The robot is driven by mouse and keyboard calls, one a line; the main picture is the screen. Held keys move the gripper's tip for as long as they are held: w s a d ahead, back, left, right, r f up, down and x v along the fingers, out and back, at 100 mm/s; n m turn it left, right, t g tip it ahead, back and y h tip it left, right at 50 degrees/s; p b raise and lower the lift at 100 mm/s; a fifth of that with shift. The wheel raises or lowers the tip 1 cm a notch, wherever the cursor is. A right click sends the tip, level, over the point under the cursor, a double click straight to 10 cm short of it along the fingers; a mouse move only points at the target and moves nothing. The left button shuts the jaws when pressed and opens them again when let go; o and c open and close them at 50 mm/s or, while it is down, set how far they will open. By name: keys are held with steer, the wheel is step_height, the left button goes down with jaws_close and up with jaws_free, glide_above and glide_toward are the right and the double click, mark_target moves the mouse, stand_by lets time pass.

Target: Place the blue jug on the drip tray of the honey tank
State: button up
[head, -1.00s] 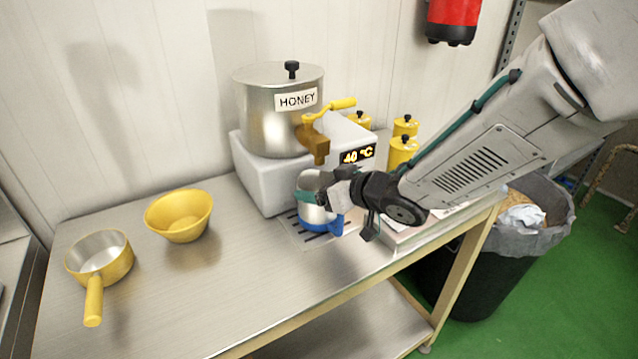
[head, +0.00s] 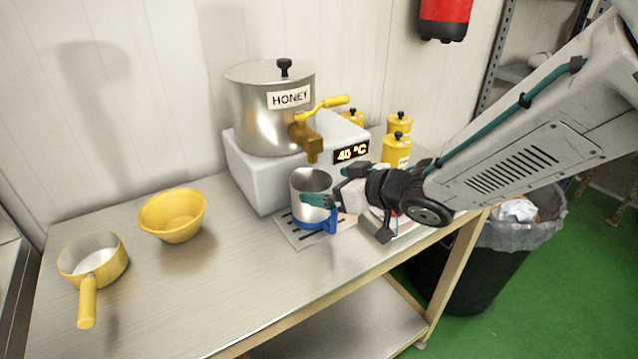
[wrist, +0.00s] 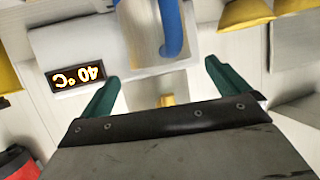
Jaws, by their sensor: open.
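The blue jug (head: 311,186) is a steel cup with a blue base and blue handle. In the head view it stands upright on the slotted drip tray (head: 290,236), below the brown tap of the honey tank (head: 270,110). My gripper (head: 331,187) is open at the jug's right, handle side, and one teal finger overlaps the jug in the picture. In the wrist view the blue handle (wrist: 172,30) shows beyond and between the open fingertips (wrist: 163,75), apart from them. My gripper hides part of the jug's right side.
A yellow bowl (head: 173,214) and a yellow-handled pan (head: 92,262) stand on the left of the steel table (head: 215,290). Yellow canisters (head: 397,148) stand right of the tank. A black bin (head: 465,265) is past the table's right end. The table front is clear.

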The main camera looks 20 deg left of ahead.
steer(key=d+r+m+t+h, duration=0.1)
steer(key=d+r+m+h, duration=0.2)
steer(key=d, duration=0.8)
steer(key=d+r+m+t+h, duration=0.2)
steer(key=d+h, duration=0.2)
steer(key=d, duration=0.6)
steer(key=d+r+m+t+h, duration=0.1)
steer(key=d+r+m+h, duration=0.2)
steer(key=d, duration=0.8)
steer(key=s+d+f+m+g+h, duration=0.1)
steer(key=s+d+m+g+h, duration=0.25)
steer(key=s+d, duration=0.55)
steer(key=s+m+g+y, duration=0.1)
steer(key=s+g, duration=0.4)
steer(key=s, duration=1)
steer(key=shift+s+a+f, duration=0.15)
steer(key=shift+s+a, duration=0.05)
